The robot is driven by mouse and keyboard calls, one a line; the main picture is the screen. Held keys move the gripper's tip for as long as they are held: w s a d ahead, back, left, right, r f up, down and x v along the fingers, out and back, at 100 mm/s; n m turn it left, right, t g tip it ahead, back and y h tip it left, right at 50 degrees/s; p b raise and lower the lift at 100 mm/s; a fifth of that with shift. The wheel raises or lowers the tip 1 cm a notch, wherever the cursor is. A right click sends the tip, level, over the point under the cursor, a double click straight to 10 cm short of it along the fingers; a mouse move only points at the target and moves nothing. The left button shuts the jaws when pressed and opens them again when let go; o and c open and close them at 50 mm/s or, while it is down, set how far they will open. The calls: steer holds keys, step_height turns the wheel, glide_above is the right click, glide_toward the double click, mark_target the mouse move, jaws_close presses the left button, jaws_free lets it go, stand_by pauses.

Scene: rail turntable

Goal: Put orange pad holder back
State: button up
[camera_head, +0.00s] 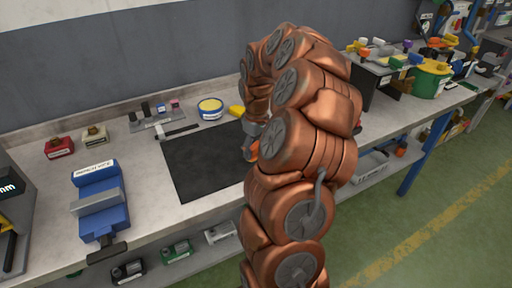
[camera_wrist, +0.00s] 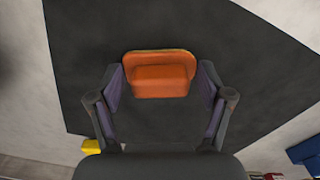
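The orange pad holder (camera_wrist: 160,76) lies on the black mat (camera_wrist: 80,50) in the wrist view, a block on a rounded base with a thin yellowish edge. My gripper (camera_wrist: 161,78) is open, with one finger on each side of the holder. Narrow gaps show between the fingers and the holder, and I cannot tell how high the fingers are above the mat. In the head view my arm hides most of the gripper and the right side of the mat (camera_head: 205,160). A small orange patch (camera_head: 252,152) shows beside the arm, probably the holder.
A blue vise (camera_head: 100,205) stands at the bench's front left. A hammer (camera_head: 180,131), a round blue-yellow tin (camera_head: 211,109) and a yellow object (camera_head: 237,110) lie behind the mat. At right, a raised stand (camera_head: 378,68) bears several coloured pieces, with a green tub (camera_head: 430,82) beside it.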

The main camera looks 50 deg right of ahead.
mark_target(255, 146)
stand_by(0.3)
step_height(255, 146, up, 12)
steer(key=b, duration=0.2)
steer(key=shift+r+b, duration=0.15)
steer(key=shift+b, duration=0.15)
steer(key=s+a+n, duration=0.1)
steer(key=s+a, duration=0.2)
steer(key=a, duration=0.8)
steer(key=s+a+n, duration=0.1)
steer(key=s+a, duration=0.2)
steer(key=a, duration=0.9)
steer(key=s+a+f+m+g, duration=0.1)
steer(key=s+a+f, duration=0.2)
steer(key=s, duration=0.5)
steer(key=s+a+f+m, duration=0.1)
steer(key=s+a+f, duration=0.3)
steer(key=s, duration=0.5)
steer(key=shift+s+a+m+g, duration=0.2)
steer(key=shift+a+m+g, duration=0.15)
steer(key=shift+a, duration=0.9)
